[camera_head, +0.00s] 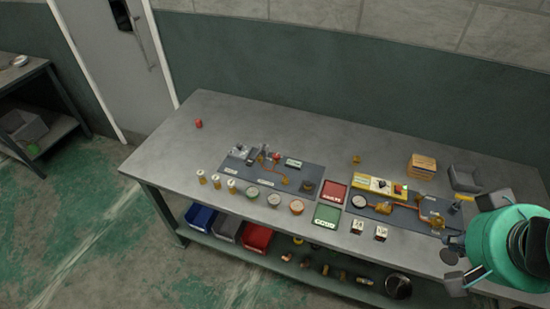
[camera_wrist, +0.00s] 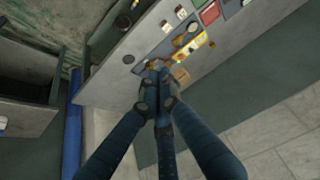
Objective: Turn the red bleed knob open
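On the left dark panel (camera_head: 240,172), a small red knob-like part (camera_head: 277,156) stands among grey and copper fittings. Another small red piece (camera_head: 198,123) sits alone on the bench's left part. A yellow device (camera_head: 379,187) on the right panel also has a small red spot. I cannot tell for sure which is the bleed knob. My gripper (camera_head: 456,262) is over the bench's right end, far from the left panel, partly hidden by my teal arm. In the wrist view its dark fingers (camera_wrist: 155,68) appear close together; their opening is unclear. I see nothing held.
The grey bench (camera_head: 190,155) carries red (camera_head: 334,191) and green (camera_head: 327,216) trays, several round gauges and small bottles. Blue (camera_head: 200,217) and red (camera_head: 257,238) bins sit below. The bench's back left is mostly clear.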

